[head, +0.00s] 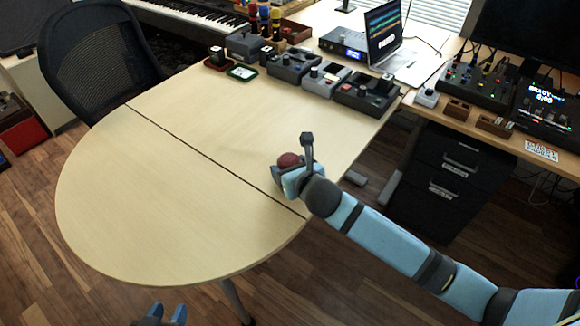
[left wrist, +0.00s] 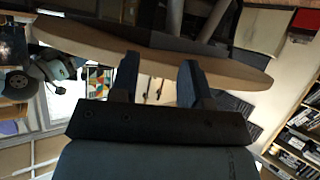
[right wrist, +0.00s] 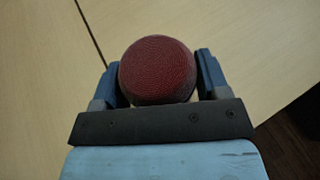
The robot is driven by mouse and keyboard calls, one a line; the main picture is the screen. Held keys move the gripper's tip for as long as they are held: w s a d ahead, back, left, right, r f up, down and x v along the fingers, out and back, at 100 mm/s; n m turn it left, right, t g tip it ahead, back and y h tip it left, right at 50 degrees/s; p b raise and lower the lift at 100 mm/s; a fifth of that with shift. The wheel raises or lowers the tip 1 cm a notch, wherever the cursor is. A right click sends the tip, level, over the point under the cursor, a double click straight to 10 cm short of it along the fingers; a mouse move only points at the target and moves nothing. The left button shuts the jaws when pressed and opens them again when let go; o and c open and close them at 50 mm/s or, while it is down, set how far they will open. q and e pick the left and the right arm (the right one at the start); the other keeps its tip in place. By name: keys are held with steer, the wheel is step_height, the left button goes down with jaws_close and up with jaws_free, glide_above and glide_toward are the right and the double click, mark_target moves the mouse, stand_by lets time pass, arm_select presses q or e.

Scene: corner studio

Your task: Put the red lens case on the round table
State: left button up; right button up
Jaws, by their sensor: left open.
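The red lens case (head: 289,160) is round and dark red with a grained surface. It sits between the fingers of my right gripper (head: 291,173), over the right part of the pale wood table near its right edge. In the right wrist view the case (right wrist: 157,72) fills the gap between the blue fingers, which are shut on it. I cannot tell whether its underside touches the wood. The round table (head: 150,205) has a rounded near-left end and a dark seam across it. My left gripper (head: 167,314) is open and empty, low in front of the table's near edge.
Several small grey boxes with knobs (head: 365,95) line the table's far edge, with a green-rimmed tray (head: 241,72). A black mesh chair (head: 100,60) stands at the left. A black drawer unit (head: 450,175) stands right. The rounded end is clear.

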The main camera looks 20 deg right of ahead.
steer(key=o, duration=0.3)
steer(key=shift+r, duration=0.15)
steer(key=p+v, duration=0.2)
steer(key=v, duration=0.9)
steer(key=s+d+f+m+g, duration=0.1)
steer(key=s+f+m, duration=0.5)
steer(key=m, duration=1.1)
steer(key=s+f+m+g+y, duration=0.1)
steer(key=s+f+m, duration=0.6)
steer(key=m, duration=1.1)
steer(key=shift+s+d, duration=0.4)
steer(key=shift+s, duration=0.4)
